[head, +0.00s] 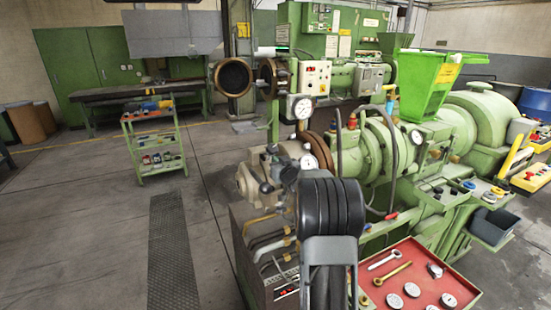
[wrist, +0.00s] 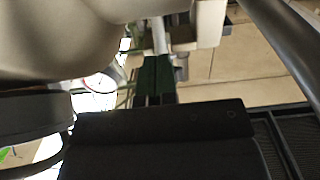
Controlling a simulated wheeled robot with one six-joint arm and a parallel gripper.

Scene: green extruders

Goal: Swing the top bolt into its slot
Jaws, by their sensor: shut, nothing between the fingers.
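My gripper (wrist: 154,62) shows in the wrist view as two dark fingers side by side, shut with nothing between them. In the head view my black arm (head: 330,208) stands in front of the extruder's pale front end (head: 250,183), and I cannot make out my fingertips there. That front end carries dark ball knobs and dial gauges (head: 309,162). I cannot pick out the top bolt or its slot for certain in either view. A large smooth pale part (wrist: 50,40) fills the upper left of the wrist view, close to my gripper, with a white dial (wrist: 98,84) below it.
A red tray (head: 420,290) with wrenches and round lids is at the lower right. The green extruder body (head: 380,150) runs back to the right, with a green hopper (head: 425,80) on top. A green tool cart (head: 155,140) stands left. The floor between is open, with a dark grating (head: 175,250).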

